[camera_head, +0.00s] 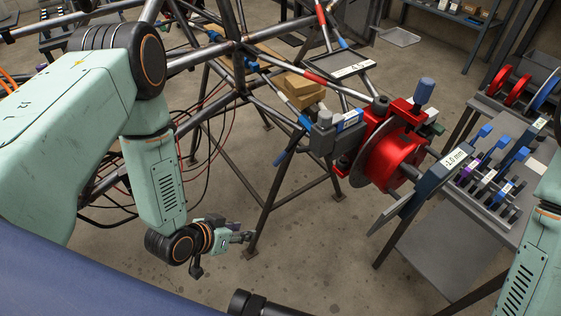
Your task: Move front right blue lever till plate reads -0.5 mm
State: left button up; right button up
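A dark plate with a white label (454,158) stands at the right of the red clamp. It appears to read 1.0 mm; the sign is too small to be sure of. A blue-handled lever (287,157) sticks out down-left from the grey block on the frame. I cannot tell which blue part is the front right lever. My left gripper (223,254) hangs low at centre left, below and left of the blue-handled lever. Its fingers are spread and empty, apart from everything. My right gripper is out of view.
The tube frame (285,190) and its legs stand behind my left gripper. The red clamp (390,150) carries a round disc. A grey tool table (460,240) at right holds several blue-handled tools.

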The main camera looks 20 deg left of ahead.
pick_arm(q)
jog(key=w+r+m+t+h, duration=0.2)
jog(key=w+r+t, duration=0.2)
jog(key=w, duration=0.3)
jog(key=m+t+h+b, duration=0.1)
jog(key=m+t+h, duration=0.1)
jog(key=m+h, duration=0.3)
send_near(279, 157)
jog(key=x, duration=0.3)
jog(key=b+x, duration=0.2)
jog(key=x, duration=0.4)
jog(key=shift+w+d+f, duration=0.15)
jog(key=shift+f, duration=0.05)
jog(key=shift+w+d+r, duration=0.15)
jog(key=shift+w+d, duration=0.25)
jog(key=shift+w, duration=0.1)
jog(key=shift+c, duration=0.3)
grip_shut()
